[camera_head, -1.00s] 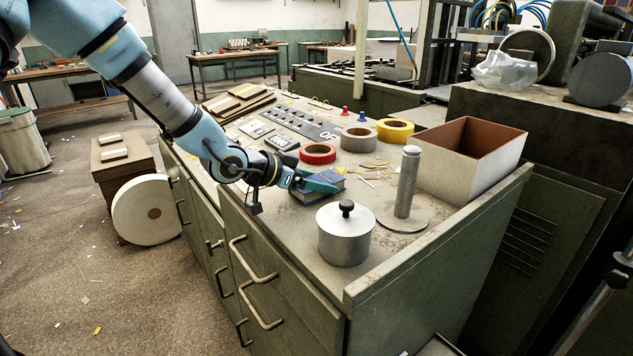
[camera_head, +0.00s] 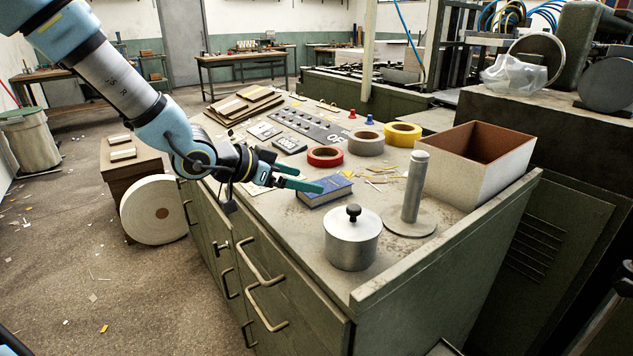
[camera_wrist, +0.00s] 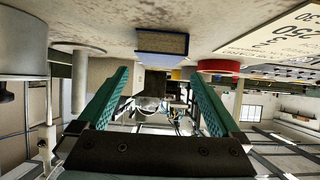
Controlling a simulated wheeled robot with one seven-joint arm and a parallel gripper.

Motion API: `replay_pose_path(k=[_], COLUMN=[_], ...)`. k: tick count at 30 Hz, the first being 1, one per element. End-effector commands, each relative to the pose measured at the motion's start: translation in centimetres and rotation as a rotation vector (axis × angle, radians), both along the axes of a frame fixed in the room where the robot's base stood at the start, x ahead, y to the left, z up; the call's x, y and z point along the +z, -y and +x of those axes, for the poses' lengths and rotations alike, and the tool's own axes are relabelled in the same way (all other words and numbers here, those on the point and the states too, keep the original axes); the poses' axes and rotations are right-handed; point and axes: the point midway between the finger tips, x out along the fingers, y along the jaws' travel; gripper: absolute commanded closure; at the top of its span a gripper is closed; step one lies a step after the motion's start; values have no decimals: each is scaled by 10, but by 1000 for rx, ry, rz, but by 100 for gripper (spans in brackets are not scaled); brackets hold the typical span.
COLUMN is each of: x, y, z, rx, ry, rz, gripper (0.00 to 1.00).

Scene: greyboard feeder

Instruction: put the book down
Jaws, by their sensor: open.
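The blue book (camera_head: 325,189) lies flat on the cabinet top, between the metal pot and the red tape roll. My gripper (camera_head: 304,179) is open and empty, just left of the book in the head view. In the wrist view the picture is upside down. There the two teal fingers (camera_wrist: 160,88) are spread wide with nothing between them, and the book (camera_wrist: 162,43) lies beyond their tips, apart from them.
A lidded metal pot (camera_head: 352,240) stands in front of the book, with a metal post on a round base (camera_head: 412,190) to its right. A red tape roll (camera_head: 325,156) is behind the book. An open box (camera_head: 480,172) stands at the right edge.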

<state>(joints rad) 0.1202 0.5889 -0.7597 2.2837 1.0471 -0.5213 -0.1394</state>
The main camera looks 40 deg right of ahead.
Motion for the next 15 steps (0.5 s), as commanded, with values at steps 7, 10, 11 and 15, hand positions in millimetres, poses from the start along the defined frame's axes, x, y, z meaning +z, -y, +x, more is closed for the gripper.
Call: replay_pose_path(k=[7, 10, 11, 15], x=[20, 23, 23, 24], y=[-35, -40, -41, -43], z=[4, 3, 3, 3], rx=[1, 0, 0, -1], ry=[2, 1, 1, 0], rz=[0, 0, 0, 0], gripper=[0, 0, 0, 0])
